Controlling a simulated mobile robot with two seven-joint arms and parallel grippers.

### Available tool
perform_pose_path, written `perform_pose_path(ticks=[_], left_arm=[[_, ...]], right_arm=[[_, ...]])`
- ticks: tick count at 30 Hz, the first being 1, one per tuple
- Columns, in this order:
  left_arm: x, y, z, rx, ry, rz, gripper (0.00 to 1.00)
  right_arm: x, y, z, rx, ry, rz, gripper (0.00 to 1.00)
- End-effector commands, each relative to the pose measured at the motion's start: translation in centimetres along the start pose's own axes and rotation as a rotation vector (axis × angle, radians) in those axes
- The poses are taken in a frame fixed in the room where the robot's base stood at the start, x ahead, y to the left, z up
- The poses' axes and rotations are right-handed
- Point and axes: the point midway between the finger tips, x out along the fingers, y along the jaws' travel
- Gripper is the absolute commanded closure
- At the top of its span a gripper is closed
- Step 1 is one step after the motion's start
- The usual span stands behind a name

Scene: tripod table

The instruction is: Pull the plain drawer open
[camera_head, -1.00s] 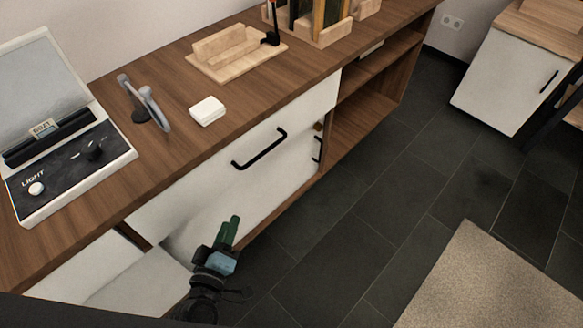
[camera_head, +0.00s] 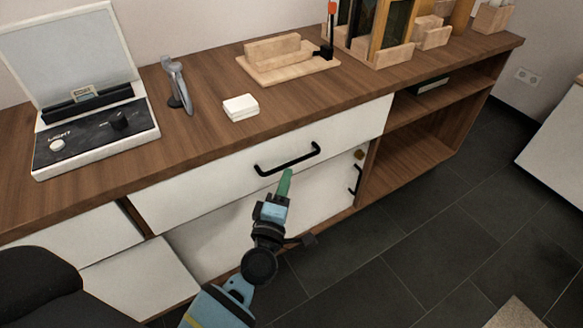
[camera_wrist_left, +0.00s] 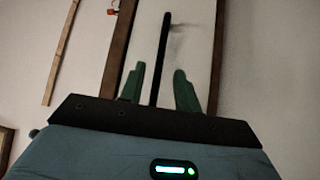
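The drawer (camera_head: 225,188) has a wide white front under the wooden top and looks shut. Its black bar handle (camera_head: 287,160) sits on the middle of the front. My left gripper (camera_head: 286,174) reaches up from below, its green fingertips just under the handle in the head view. In the left wrist view the two green fingers (camera_wrist_left: 160,78) stand apart, and the dark handle bar (camera_wrist_left: 162,55) runs lengthwise in the gap between them. I cannot tell whether the fingertips touch it. My right gripper is not in view.
On the wooden top (camera_head: 190,135) are a white box device (camera_head: 95,130), a grey stand (camera_head: 178,85), a small white box (camera_head: 241,107) and a wooden holder (camera_head: 285,62). Open shelves (camera_head: 425,145) are to the right. Dark floor (camera_head: 400,240) lies clear in front.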

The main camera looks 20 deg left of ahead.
Motion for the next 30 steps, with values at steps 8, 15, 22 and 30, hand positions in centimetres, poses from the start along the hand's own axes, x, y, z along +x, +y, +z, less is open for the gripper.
perform_pose_path(ticks=[8,15,22,30], left_arm=[[3.9,-0.1,0.0,0.001,-0.001,0.0,0.68],[5.0,-0.1,0.0,0.002,-0.001,-0.001,0.68],[5.0,0.0,0.0,0.001,-0.001,-0.001,0.7],[5.0,0.0,0.0,0.001,-0.001,-0.001,1.0]], right_arm=[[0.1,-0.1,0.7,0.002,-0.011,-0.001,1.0],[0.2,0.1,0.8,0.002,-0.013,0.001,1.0],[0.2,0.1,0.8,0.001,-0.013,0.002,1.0],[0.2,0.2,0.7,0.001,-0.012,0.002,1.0]])
